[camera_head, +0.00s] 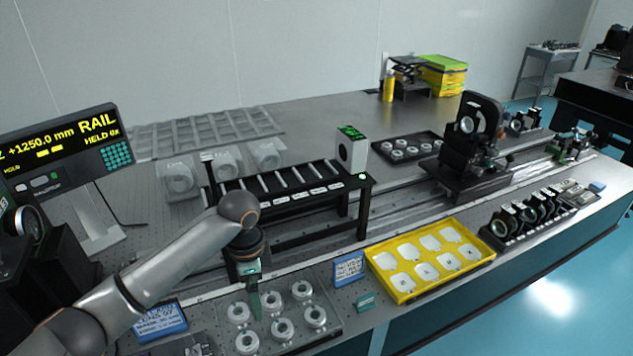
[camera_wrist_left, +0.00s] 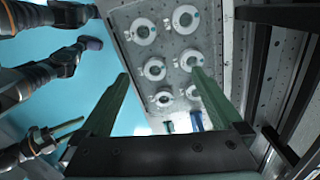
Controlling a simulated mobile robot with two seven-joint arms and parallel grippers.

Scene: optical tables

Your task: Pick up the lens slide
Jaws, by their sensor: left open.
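Several white plates with small central spots, possibly the lens slides, lie in the yellow tray (camera_head: 486,246); one plate (camera_head: 450,262) is near its front right. Several white round ring mounts (camera_head: 302,290) stand on a grey plate (camera_head: 339,322) left of the tray. I cannot tell for certain which item is the lens slide. My left gripper (camera_head: 256,312) hangs over the ring mounts, pointing down. In the left wrist view my left gripper (camera_wrist_left: 162,80) is open with nothing between its green fingers; ring mounts (camera_wrist_left: 143,32) show beyond them. My right gripper is not identifiable.
A black rack (camera_head: 320,216) stands behind my left gripper. A small blue sign (camera_head: 349,268) stands between plate and yellow tray. Black-framed lenses (camera_head: 530,214) stand in a row at the right. The table's front edge runs just below the tray.

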